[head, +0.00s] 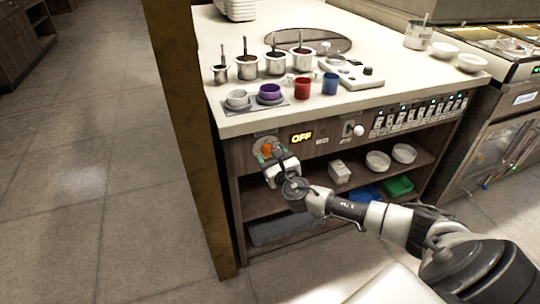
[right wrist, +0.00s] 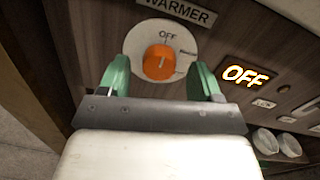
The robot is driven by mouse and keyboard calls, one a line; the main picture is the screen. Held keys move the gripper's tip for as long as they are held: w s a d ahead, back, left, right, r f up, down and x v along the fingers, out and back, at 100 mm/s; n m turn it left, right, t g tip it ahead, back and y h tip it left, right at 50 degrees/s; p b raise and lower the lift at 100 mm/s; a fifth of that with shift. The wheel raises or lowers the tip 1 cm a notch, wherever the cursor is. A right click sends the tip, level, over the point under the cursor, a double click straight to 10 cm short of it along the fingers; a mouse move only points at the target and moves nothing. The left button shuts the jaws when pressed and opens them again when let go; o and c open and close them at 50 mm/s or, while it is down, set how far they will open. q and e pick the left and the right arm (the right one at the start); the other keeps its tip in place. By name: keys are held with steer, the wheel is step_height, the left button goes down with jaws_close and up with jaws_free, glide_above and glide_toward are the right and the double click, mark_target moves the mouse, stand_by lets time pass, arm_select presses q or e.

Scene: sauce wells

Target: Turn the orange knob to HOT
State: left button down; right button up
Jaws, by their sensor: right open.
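The orange knob (right wrist: 159,62) sits on a round white dial plate (right wrist: 140,38) below a WARMER label on the counter's front panel. The word OFF is printed at the top of the plate, and smaller marks on its right are hard to read. In the head view the knob (head: 266,149) is partly covered by my right gripper (head: 267,154). In the right wrist view my right gripper (right wrist: 161,78) is open, with one green finger on each side of the knob. I cannot tell whether the fingers touch it. A lit display (right wrist: 244,76) beside the dial reads OFF. My left gripper is not in view.
A thick brown post (head: 185,130) stands just left of the dial. Above are the white countertop (head: 240,122), several metal sauce pots, and red (head: 302,89) and blue (head: 330,84) cups. A row of switches (head: 420,114) lies right. Open shelves below hold bowls (head: 377,160).

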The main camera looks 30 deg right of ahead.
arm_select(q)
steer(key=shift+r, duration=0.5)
arm_select(e)
steer(key=shift+w+d, duration=0.1)
steer(key=shift+w, duration=0.6)
steer(key=c, duration=0.9)
steer(key=shift+c, duration=0.2)
